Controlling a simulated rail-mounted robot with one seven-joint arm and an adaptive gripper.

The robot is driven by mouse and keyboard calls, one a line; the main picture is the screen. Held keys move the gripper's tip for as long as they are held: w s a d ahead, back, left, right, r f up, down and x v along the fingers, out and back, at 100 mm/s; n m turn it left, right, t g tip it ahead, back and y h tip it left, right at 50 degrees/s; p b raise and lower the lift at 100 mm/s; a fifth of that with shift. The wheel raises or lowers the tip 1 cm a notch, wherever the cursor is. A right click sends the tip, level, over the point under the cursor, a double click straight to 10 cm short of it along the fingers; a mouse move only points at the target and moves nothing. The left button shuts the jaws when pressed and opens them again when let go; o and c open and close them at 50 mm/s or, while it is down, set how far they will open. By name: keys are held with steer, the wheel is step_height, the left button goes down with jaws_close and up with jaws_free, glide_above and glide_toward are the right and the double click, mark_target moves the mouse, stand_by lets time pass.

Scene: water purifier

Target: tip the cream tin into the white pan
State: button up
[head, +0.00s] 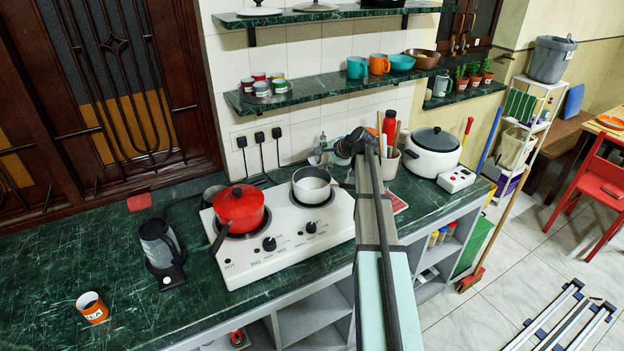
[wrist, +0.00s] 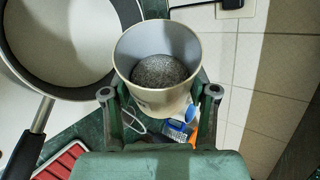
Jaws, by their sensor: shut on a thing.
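The cream tin (wrist: 165,102) is in the wrist view, between the two fingers of my gripper (wrist: 160,93), which is shut on it. Its open mouth shows grey granular contents lying inside. The white pan (wrist: 62,40) is at the upper left of the wrist view, beside the tin, with its dark handle pointing down. In the head view the white pan (head: 312,187) stands on the right burner and looks empty. My gripper (head: 350,147) is behind it to the right, mostly hidden by my arm; I cannot make out the tin there.
A red lidded pot (head: 239,207) stands on the left burner of the white hob (head: 275,250). A white cooker (head: 432,152) and a utensil holder (head: 390,163) are to the right. A green shelf (head: 290,95) hangs above. A kettle (head: 160,243) and orange cup (head: 93,308) are at left.

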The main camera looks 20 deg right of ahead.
steer(key=shift+a+r+n+t+h+b, duration=0.1)
steer(key=shift+r+n+t+h+b, duration=0.3)
steer(key=shift+b, duration=0.5)
stand_by(1.4)
steer(key=shift+s+a+f+n+t+h+b, duration=0.15)
steer(key=shift+f+n+t+h+b, duration=0.35)
steer(key=shift+b, duration=0.8)
stand_by(1.7)
steer(key=shift+r, duration=0.15)
steer(key=r+p, duration=0.1)
steer(key=p, duration=0.1)
steer(key=m+g+y+p, duration=0.1)
steer(key=p, duration=0.1)
steer(key=shift+w+d+r+p, duration=0.3)
steer(key=shift+w+d+r, duration=0.05)
steer(key=shift+d+r, duration=0.05)
steer(key=shift+s+f+m+g+y+p, duration=0.1)
steer(key=shift+f+m+g+y+p, duration=0.3)
steer(key=shift+f, duration=0.55)
steer(key=shift+s+a+r, duration=0.1)
steer(key=shift+a, duration=0.05)
